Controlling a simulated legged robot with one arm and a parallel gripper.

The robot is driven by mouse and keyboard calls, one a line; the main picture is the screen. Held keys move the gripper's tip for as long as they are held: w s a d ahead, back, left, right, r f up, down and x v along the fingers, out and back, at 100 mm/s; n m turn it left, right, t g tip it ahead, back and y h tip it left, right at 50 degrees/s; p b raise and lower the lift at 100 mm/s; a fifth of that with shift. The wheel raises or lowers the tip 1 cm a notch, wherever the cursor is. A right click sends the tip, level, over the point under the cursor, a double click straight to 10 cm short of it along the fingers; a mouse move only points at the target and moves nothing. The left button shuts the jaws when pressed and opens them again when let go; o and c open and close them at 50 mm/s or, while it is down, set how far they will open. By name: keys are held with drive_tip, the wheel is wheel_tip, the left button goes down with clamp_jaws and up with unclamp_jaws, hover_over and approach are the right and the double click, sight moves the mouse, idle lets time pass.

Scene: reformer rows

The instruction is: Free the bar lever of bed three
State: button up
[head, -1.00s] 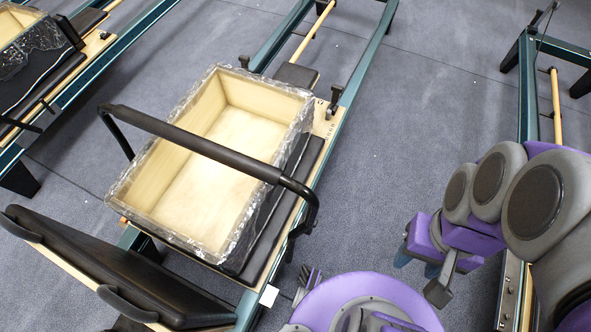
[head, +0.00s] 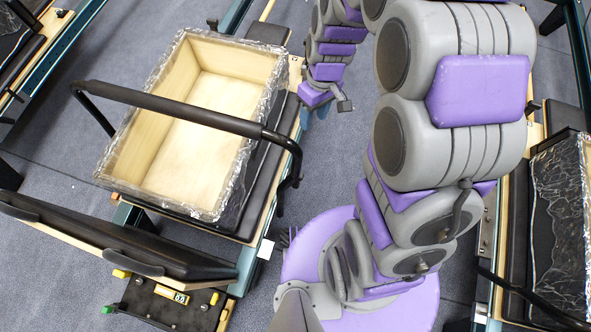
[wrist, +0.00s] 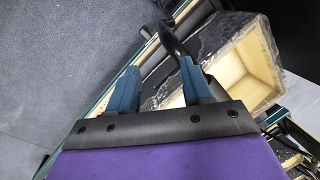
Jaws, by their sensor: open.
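A reformer bed with a teal rail (head: 258,262) stands left of me in the head view. Its black padded bar (head: 170,108) arches over an open wooden box. The bar's right arm (head: 297,165) bends down to the bed's side, where a small dark part (head: 281,197) shows; I cannot tell if it is the lever. My gripper (head: 322,108) is to the right of the bed in the head view, its fingers barely showing. In the wrist view my gripper (wrist: 158,82) has its two blue fingers apart with nothing between them; a black bar end (wrist: 172,42) appears beyond the fingertips.
The plastic-wrapped box (head: 205,125) sits on the bed's carriage. A black padded board (head: 130,245) is at the bed's front, above a number plate (head: 173,294) I cannot read surely. Another bed with dark wrapped cargo (head: 560,210) stands right. Grey carpet lies between.

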drive_tip(key=w+a+f+n, duration=0.2)
drive_tip(key=w+f, duration=0.2)
drive_tip(key=f, duration=0.4)
drive_tip(key=n+p, duration=0.2)
drive_tip(key=n, duration=0.3)
approach(296, 181)
drive_tip(key=b+x, duration=0.1)
drive_tip(key=x, duration=0.1)
drive_tip(key=b+x, duration=0.1)
drive_tip(key=x, duration=0.1)
drive_tip(key=b+x, duration=0.2)
drive_tip(key=shift+w+a+f, duration=0.15)
drive_tip(key=shift+w+a, duration=0.15)
drive_tip(key=shift+w, duration=0.05)
clamp_jaws()
